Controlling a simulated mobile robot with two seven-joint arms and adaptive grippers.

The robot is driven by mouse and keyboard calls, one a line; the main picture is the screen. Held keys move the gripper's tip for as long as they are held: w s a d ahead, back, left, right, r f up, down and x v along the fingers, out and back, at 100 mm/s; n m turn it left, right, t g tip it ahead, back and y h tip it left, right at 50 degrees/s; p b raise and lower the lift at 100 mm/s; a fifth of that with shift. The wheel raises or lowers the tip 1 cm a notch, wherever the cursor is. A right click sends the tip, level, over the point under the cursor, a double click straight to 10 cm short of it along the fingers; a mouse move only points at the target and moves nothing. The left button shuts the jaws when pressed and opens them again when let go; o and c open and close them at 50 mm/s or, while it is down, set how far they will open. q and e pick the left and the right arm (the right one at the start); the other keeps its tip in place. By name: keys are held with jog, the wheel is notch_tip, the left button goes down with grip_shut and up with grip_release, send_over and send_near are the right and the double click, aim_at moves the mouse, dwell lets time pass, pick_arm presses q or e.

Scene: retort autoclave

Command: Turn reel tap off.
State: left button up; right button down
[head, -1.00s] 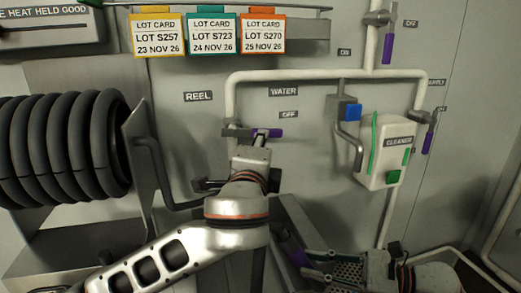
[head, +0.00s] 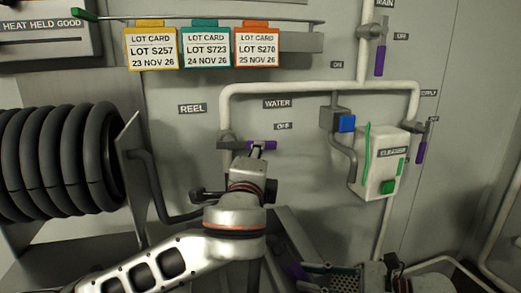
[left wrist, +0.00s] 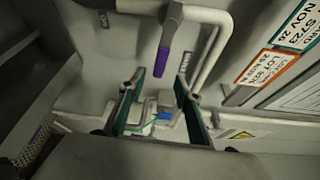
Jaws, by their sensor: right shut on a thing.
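The reel tap's purple handle (head: 262,145) points right, toward the OFF label (head: 282,126), on the wall pipe. My left gripper (head: 257,151) is at this handle, its fingertips overlapping the handle's lower edge in the head view. In the left wrist view, the purple handle (left wrist: 162,62) is above the gap of the left gripper (left wrist: 158,100). Those fingers are apart with nothing between them; contact is unclear.
A black coiled hose (head: 60,160) and its bent pipe stand left of the tap. A cleaner box (head: 385,165) and blue button (head: 346,123) are to the right. Other purple tap handles (head: 380,60) hang on the right pipes. Lot cards (head: 205,48) hang above.

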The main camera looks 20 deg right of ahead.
aim_at(247, 145)
pick_arm(q)
jog(key=x, duration=0.8)
grip_shut()
